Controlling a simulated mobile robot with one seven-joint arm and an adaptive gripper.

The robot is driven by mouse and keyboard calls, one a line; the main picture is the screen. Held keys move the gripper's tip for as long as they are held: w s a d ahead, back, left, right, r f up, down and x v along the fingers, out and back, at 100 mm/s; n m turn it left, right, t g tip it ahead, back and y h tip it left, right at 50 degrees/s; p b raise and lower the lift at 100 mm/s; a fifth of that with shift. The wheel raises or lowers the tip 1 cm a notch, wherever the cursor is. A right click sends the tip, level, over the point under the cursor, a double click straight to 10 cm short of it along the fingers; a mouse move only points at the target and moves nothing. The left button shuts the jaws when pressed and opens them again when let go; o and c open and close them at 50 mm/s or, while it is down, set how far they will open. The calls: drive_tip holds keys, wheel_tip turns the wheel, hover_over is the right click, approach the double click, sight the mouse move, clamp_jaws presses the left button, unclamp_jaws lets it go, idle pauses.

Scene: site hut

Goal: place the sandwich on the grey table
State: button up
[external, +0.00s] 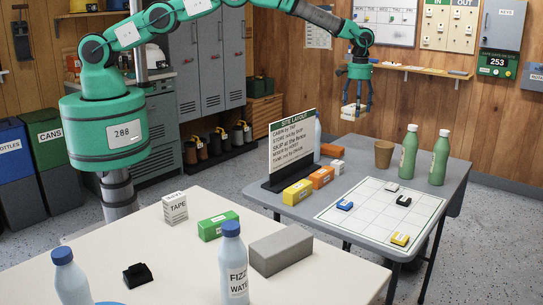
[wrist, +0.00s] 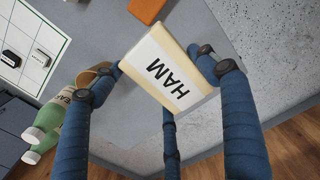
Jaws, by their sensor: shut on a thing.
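My gripper (external: 357,98) is raised above the back of the grey table (external: 360,161) in the external view. In the wrist view my gripper (wrist: 165,76) is shut on the sandwich (wrist: 178,78), a pale block with a white band reading HAM. The sandwich is tilted between the blue fingers, clear of the table. Below it the wrist view shows the grey table top (wrist: 105,35) and the speckled floor past its edge.
On the grey table stand a brown cup (external: 383,154), green bottles (external: 440,158), a sign (external: 292,145), yellow (external: 297,192) and orange (external: 321,177) boxes, and a white gridded sheet (external: 375,217) with small blocks. Bare table shows between the boxes and cup. A pale table (external: 330,285) is in front.

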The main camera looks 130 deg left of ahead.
drive_tip(key=shift+s+a+f, duration=0.1)
drive_tip(key=shift+s+a, duration=0.45)
drive_tip(key=shift+a, duration=0.3)
wheel_tip(320, 180, down, 4)
drive_tip(key=shift+w+d+f, duration=0.1)
drive_tip(key=shift+f, duration=0.35)
drive_tip(key=shift+f, duration=0.1)
hover_over(353, 152)
drive_tip(key=shift+f, duration=3.05)
drive_tip(key=shift+f+b, duration=0.35)
drive_tip(key=shift+f, duration=1.5)
drive_tip(key=shift+f, duration=0.2)
